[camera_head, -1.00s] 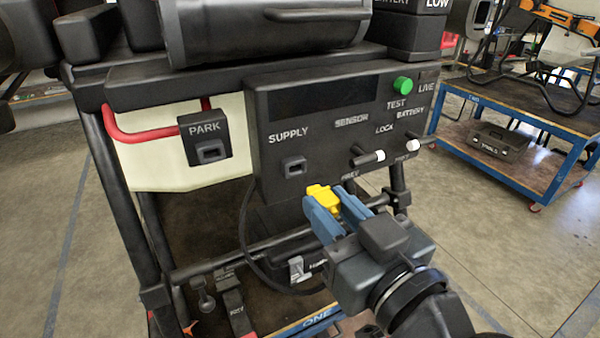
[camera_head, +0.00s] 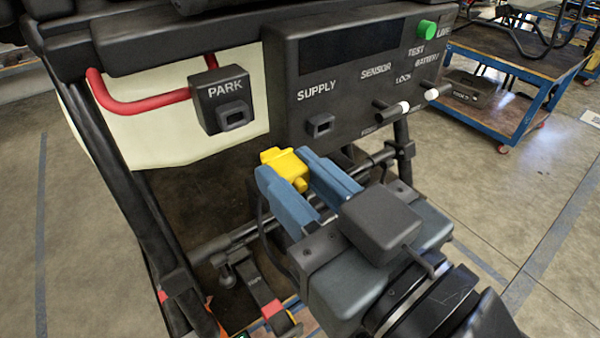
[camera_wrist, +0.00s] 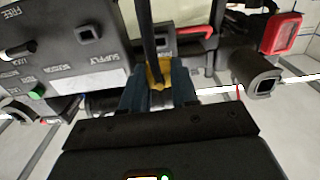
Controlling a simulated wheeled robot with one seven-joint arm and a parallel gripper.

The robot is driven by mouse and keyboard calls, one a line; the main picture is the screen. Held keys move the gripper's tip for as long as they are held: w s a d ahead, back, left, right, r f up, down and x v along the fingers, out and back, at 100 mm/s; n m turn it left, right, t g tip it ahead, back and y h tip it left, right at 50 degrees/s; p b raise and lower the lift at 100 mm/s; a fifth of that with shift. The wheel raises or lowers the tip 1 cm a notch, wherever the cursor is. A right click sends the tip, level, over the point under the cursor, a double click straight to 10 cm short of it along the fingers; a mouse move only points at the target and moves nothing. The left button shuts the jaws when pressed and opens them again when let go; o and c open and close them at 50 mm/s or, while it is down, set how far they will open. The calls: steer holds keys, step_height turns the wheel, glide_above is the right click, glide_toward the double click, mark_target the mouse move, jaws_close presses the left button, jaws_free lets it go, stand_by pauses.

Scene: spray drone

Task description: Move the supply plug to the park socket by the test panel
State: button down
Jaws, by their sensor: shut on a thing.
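The yellow supply plug (camera_head: 286,166) is held between the blue fingers of my gripper (camera_head: 307,187), in front of and below the test panel (camera_head: 290,75). The plug (camera_wrist: 157,72) also shows between the fingers in the wrist view, with a dark cable running up from it. The supply socket (camera_head: 320,125) on the panel is empty. The park socket (camera_head: 232,115) is on a black box left of the panel and is empty too. The plug is apart from both sockets, below and between them.
A red pipe (camera_head: 140,104) runs into the park box's left side over a cream tank (camera_head: 160,145). Two white-tipped toggles (camera_head: 404,107) and a green button (camera_head: 427,28) stick out from the panel. Dark frame bars are below. A blue cart (camera_head: 510,80) stands at right.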

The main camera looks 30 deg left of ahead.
mark_target(270, 153)
steer(key=shift+x, duration=2.9)
steer(key=shift+p+x, duration=0.3)
steer(key=shift+x, duration=0.95)
steer(key=c, duration=0.9)
jaws_free()
steer(key=shift+d, duration=0.15)
steer(key=shift+o, duration=0.6)
steer(key=shift+d, duration=0.25)
steer(key=b+v, duration=0.1)
steer(key=v, duration=0.6)
steer(key=shift+s, duration=0.15)
